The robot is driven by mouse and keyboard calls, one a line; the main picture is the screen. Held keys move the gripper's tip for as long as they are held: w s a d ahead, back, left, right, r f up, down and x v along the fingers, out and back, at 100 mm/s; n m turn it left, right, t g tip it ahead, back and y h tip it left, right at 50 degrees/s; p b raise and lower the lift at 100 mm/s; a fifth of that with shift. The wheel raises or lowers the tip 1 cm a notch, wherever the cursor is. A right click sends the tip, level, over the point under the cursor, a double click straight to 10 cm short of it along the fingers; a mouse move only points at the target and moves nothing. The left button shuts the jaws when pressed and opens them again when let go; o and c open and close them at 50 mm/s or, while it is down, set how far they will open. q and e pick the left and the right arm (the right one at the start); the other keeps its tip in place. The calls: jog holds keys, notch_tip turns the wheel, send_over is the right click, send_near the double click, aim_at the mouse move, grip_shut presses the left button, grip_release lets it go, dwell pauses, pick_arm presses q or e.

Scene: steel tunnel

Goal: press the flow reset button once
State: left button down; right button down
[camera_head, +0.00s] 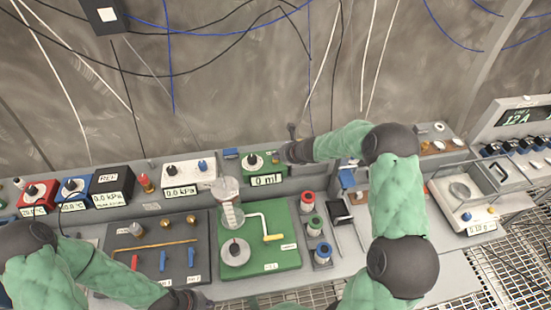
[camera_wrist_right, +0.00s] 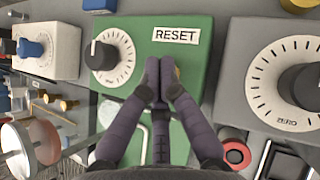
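The flow box is a green box (camera_head: 266,183) with a dial and a "0 ml" display, at the back of the bench. In the right wrist view its green top (camera_wrist_right: 140,40) carries a black knob (camera_wrist_right: 101,55) and a RESET label (camera_wrist_right: 175,35). A small brass-coloured button (camera_wrist_right: 177,73) shows just below the label, mostly hidden behind my fingertips. My right gripper (camera_wrist_right: 160,80) is shut and empty, its fingertips over the button; contact cannot be told. In the head view my right gripper (camera_head: 288,153) is at the box's right end. My left gripper (camera_head: 188,300) is low at the front left, its fingers unclear.
A white box (camera_head: 188,176) stands left of the green box. A grey box with a ZERO dial (camera_wrist_right: 285,75) is close on the right. A green board with a crank (camera_head: 270,250) and a dark valve panel (camera_head: 150,262) lie in front. Cables hang behind.

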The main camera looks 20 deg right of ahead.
jog(key=shift+r+p, duration=0.3)
jog(key=shift+r, duration=0.2)
jog(key=shift+r, duration=0.15)
notch_tip(320, 180, up, 5)
jog(key=p, duration=0.4)
dwell(0.8)
